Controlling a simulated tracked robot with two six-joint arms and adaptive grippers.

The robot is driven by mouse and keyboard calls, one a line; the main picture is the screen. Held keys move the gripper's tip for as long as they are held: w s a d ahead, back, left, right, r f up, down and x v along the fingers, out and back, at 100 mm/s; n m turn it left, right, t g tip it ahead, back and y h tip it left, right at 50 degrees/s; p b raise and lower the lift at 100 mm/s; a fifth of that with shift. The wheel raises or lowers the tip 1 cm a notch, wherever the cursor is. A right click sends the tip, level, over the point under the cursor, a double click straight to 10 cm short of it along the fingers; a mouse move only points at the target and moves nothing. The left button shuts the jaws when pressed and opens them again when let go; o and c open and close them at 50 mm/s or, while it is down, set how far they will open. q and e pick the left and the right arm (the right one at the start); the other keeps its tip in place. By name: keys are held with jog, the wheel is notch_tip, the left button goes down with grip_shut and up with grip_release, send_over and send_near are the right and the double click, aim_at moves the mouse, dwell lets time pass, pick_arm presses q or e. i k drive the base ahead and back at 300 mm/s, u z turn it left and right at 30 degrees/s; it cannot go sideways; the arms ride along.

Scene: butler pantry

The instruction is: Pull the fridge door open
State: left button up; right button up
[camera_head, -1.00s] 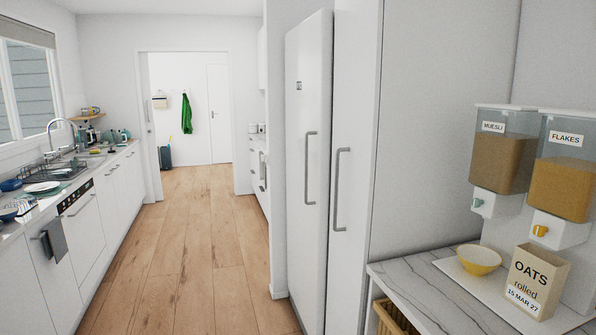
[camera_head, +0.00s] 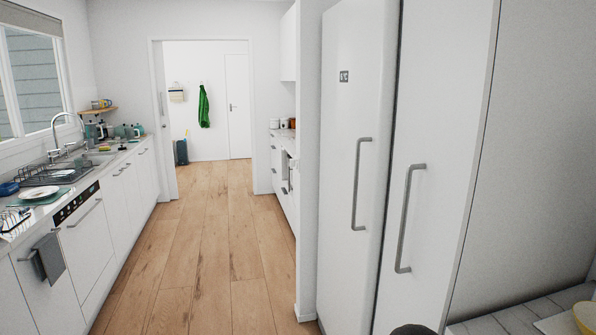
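The fridge door (camera_head: 350,150) is a tall white panel right of centre with a small dark badge near its top. It looks shut. Its grey vertical bar handle (camera_head: 357,185) is on its right side. Beside it on the right is another tall white door (camera_head: 440,110) with a similar grey handle (camera_head: 406,220), also shut. Neither gripper is in view, and nothing touches the handles. A dark rounded shape shows at the bottom edge below the right-hand door; I cannot tell which part it is.
The wooden floor (camera_head: 215,240) is clear down the aisle to a doorway. A counter (camera_head: 100,160) with sink and dishes runs along the left. A marble shelf (camera_head: 510,322) with part of a yellow bowl (camera_head: 585,316) is at the lower right.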

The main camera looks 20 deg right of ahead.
aim_at(360, 38)
jog(key=z, duration=0.25)
jog(key=i, duration=1.45)
jog(key=z, duration=0.7)
jog(key=k, duration=0.85)
jog(key=z, duration=0.15)
jog(key=i, duration=0.9)
jog(key=u, duration=0.1)
